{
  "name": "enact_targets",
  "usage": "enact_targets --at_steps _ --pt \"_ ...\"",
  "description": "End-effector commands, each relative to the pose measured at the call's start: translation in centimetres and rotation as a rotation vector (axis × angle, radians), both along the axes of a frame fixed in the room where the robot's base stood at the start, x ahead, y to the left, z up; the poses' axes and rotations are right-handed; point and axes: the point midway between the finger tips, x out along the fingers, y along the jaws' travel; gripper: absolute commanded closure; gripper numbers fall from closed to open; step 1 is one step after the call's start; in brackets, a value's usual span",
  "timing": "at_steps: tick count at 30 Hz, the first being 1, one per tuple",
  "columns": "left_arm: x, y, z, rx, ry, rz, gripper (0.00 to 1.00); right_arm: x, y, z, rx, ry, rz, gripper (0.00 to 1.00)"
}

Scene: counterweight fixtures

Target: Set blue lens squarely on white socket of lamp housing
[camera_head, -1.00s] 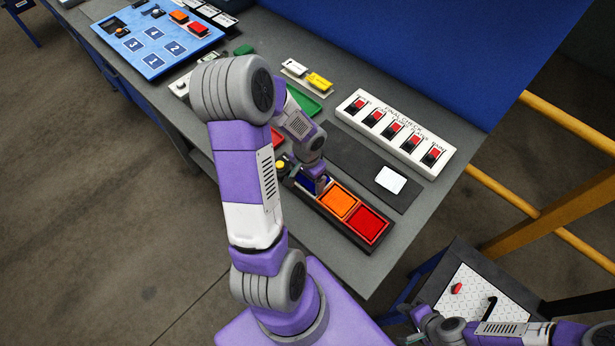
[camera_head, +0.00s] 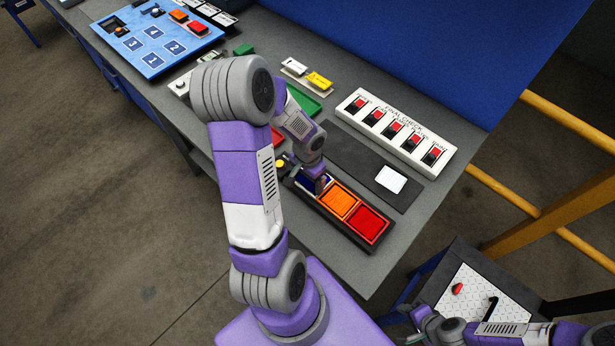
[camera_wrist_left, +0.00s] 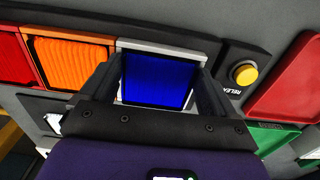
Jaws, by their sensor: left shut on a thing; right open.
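The lamp housing (camera_head: 378,243) is a long dark block on the bench. The blue lens (camera_wrist_left: 157,80) is a ribbed square at the housing's end beside the orange lens. My left gripper (camera_head: 318,184) is shut on the blue lens, with a finger on either side. The lens looks roughly in line with the socket; I cannot tell if it is fully seated. My right gripper (camera_head: 415,322) is open, low at the right, away from the housing.
An orange lens (camera_head: 339,201) and a red lens (camera_head: 368,224) fill the other bays. A yellow release button (camera_wrist_left: 244,74) sits beside the blue bay. A final-check switch box (camera_head: 395,131) and a dark mat with a white square (camera_head: 391,179) lie behind.

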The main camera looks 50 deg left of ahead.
Motion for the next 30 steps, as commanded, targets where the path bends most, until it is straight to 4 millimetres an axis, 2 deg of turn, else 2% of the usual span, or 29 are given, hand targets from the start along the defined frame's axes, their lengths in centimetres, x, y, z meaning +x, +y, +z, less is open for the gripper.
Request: enact_targets --at_steps 4,5,6,7,15,24,30 --pt "0.0 0.0 -0.2 0.0 0.0 0.0 0.4 0.0 0.0 -0.2 0.0 0.0 0.0 0.57" --pt "0.0 0.0 -0.1 0.0 0.0 0.0 0.08 0.0 0.0 -0.2 0.0 0.0 0.0 0.57" --pt "0.0 0.0 -0.1 0.0 0.0 0.0 0.01 0.0 0.0 -0.1 0.0 0.0 0.0 0.57" --pt "0.0 0.0 -0.1 0.0 0.0 0.0 0.0 0.0 0.0 -0.1 0.0 0.0 0.0 0.57" --pt "0.0 0.0 0.4 0.001 -0.002 0.0 0.0 0.0 0.0 0.0 0.0 0.0 0.0 0.57" --pt "0.1 0.0 5.2 0.003 -0.005 0.0 0.0 0.0 0.0 1.1 0.0 0.0 0.0 0.57" --pt "0.0 0.0 7.2 0.001 -0.003 0.001 0.0 0.0 0.0 1.4 0.0 0.0 0.0 0.57"
